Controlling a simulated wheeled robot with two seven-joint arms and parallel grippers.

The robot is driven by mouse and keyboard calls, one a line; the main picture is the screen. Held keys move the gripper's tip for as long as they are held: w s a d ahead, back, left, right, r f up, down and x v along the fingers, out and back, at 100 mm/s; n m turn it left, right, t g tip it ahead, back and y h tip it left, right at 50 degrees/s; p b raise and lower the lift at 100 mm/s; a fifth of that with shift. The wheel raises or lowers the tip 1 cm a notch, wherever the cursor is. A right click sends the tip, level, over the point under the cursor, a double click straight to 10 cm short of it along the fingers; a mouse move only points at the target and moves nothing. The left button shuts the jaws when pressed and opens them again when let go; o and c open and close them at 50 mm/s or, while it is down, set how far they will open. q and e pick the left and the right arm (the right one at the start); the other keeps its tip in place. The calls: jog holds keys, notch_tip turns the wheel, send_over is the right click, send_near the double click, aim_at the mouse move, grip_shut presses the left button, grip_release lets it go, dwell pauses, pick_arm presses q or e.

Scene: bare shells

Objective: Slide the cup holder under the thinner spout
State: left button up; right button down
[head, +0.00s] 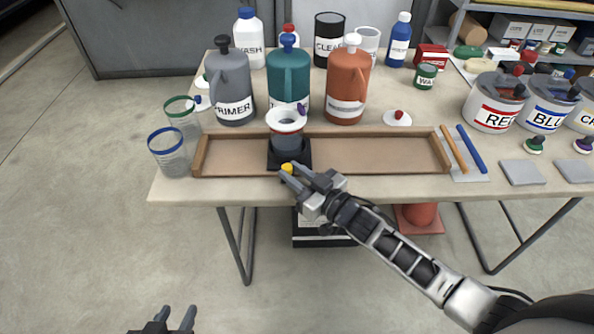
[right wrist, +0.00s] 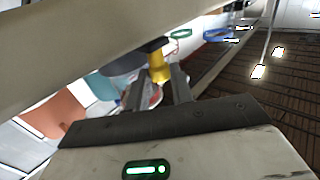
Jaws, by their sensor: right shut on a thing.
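The black cup holder (head: 290,160) stands in the left half of a long shallow wooden tray (head: 375,160). A dark cup with a white rim (head: 286,120) stands upright in it. My right gripper (head: 290,173) is shut on the holder's yellow knob (head: 286,167) at the tray's front edge. The knob shows between the fingers in the right wrist view (right wrist: 158,62). The cup is in front of the teal jug (head: 289,78), whose label begins with T and is partly hidden. Its spout is hard to make out. My left gripper (head: 176,318) is open and empty, low at the left.
The grey PRIMER jug (head: 230,80) stands left of the teal jug, an orange jug (head: 348,80) right of it. Two clear cups (head: 168,152) stand beyond the tray's left end. Two sticks (head: 471,148) lie by its right end. The tray is clear right of the holder.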

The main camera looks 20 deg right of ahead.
jog(key=shift+s+d, duration=0.1)
jog(key=shift+d, duration=0.1)
jog(key=c, duration=1.2)
grip_release()
jog(key=v, duration=1.6)
jog(key=s+a+f+m+g+h, duration=0.3)
jog(key=s+a+f+g+h, duration=0.2)
jog(key=s+a+f, duration=0.1)
jog(key=shift+s+a+g+h, duration=0.3)
jog(key=shift+s+a+h, duration=0.1)
jog(key=shift+s+a, duration=0.4)
